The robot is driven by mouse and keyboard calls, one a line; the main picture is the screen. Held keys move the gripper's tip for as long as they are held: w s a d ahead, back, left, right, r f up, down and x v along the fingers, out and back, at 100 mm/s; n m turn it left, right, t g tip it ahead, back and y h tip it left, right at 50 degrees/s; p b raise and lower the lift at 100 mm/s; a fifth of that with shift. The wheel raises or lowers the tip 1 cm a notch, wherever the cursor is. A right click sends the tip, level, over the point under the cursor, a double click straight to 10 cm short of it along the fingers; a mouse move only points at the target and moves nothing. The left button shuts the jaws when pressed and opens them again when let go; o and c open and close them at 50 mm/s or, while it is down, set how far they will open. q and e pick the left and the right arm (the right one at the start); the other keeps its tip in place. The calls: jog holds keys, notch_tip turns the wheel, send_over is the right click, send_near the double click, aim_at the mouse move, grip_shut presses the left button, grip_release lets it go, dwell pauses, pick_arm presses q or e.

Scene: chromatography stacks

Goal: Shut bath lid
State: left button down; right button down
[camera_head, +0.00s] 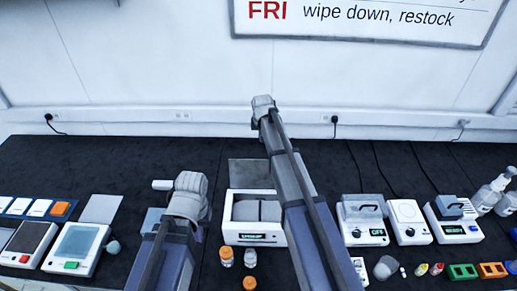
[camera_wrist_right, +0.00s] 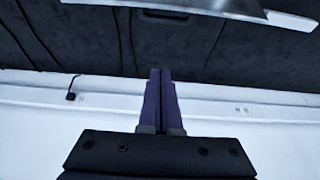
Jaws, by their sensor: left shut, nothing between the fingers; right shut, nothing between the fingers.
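A white bench unit (camera_head: 232,238) with a green display stands at the middle of the bench, and I take it for the bath. A grey panel (camera_head: 248,172) stands up behind it, apparently its raised lid; my right arm covers the right part of both. My left gripper (camera_head: 200,234) is left of the unit, apart from it, mostly hidden by its own wrist. It is shut and empty. My right gripper's two purple fingers (camera_wrist_right: 160,76) are together and empty in the right wrist view, pointing toward the wall and bench. In the head view my right gripper is hidden beyond its arm.
Orange-capped vials (camera_head: 226,257) stand in front of the unit. A lidded device (camera_head: 364,226) reading OFF, other small devices and coloured racks (camera_head: 464,271) crowd the right. Flat instruments (camera_head: 76,247) are on the left. Dark bench is bare toward the wall.

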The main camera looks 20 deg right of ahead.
aim_at(261, 172)
jog(key=s+b+x, duration=0.1)
jog(key=b+x, duration=0.9)
jog(key=x, duration=0.1)
jog(key=s, duration=0.2)
jog(key=s+a+r, duration=0.1)
jog(key=shift+s+a+p, duration=0.1)
jog(key=shift+s+p, duration=0.15)
jog(key=shift+p, duration=0.1)
jog(key=shift+f, duration=0.1)
jog(key=shift+a, duration=0.1)
